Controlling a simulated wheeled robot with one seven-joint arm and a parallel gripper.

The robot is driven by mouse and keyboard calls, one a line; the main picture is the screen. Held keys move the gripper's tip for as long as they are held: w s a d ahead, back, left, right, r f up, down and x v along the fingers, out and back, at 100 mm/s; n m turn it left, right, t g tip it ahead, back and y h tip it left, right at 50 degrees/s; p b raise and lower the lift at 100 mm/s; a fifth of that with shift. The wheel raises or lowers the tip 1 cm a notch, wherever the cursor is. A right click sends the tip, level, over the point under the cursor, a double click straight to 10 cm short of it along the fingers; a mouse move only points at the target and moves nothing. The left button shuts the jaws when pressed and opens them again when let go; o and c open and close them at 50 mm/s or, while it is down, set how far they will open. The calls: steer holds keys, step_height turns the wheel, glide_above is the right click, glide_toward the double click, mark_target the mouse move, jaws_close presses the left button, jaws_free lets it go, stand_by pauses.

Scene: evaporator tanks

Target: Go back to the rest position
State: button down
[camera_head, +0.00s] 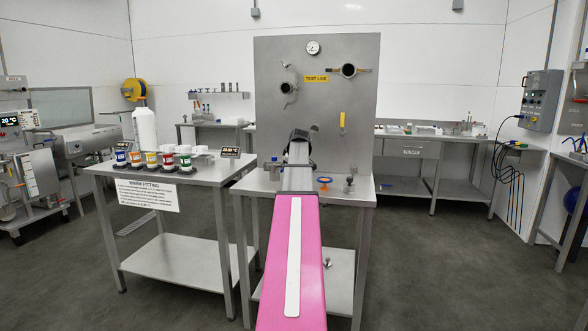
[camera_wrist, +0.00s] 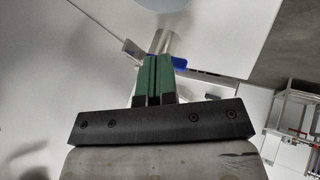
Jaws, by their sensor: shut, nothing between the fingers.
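My gripper (camera_wrist: 154,62) has two green fingers pressed together with nothing between them. In the wrist view a shiny metal cylinder (camera_wrist: 166,42) and a blue part (camera_wrist: 180,62) show just beyond the fingertips; I cannot tell whether they touch. In the head view my pink arm reaches forward to the steel bench in front of the TEST LINE panel (camera_head: 348,100). The gripper's fingers are hidden there behind my arm's end.
On the bench are an orange-handled valve (camera_head: 324,183), a small metal fitting (camera_head: 349,185) and a blue item (camera_head: 274,160). A WARM FITTING table (camera_head: 215,177) with several coloured jars stands at left. The floor at right (camera_head: 430,260) is clear.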

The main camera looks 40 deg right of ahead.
steer(key=v, duration=0.7)
steer(key=shift+s+r, duration=0.2)
steer(key=shift+r, duration=0.1)
steer(key=shift+f, duration=0.1)
steer(key=a+f+m+g+y, duration=0.2)
steer(key=a+f+m+g, duration=0.1)
steer(key=a+f, duration=2.55)
steer(key=s+a+f+m+g, duration=0.1)
steer(key=s+a+f+g, duration=0.1)
steer(key=s+a+f, duration=0.6)
steer(key=s+a+f+m+g, duration=0.1)
steer(key=s+a+f, duration=0.7)
steer(key=a, duration=0.8)
steer(key=shift+s+f+m+g, duration=0.3)
steer(key=shift+s+f+g, duration=0.1)
steer(key=shift+s+g, duration=0.1)
steer(key=c, duration=1.8)
jaws_free()
steer(key=shift+a, duration=0.1)
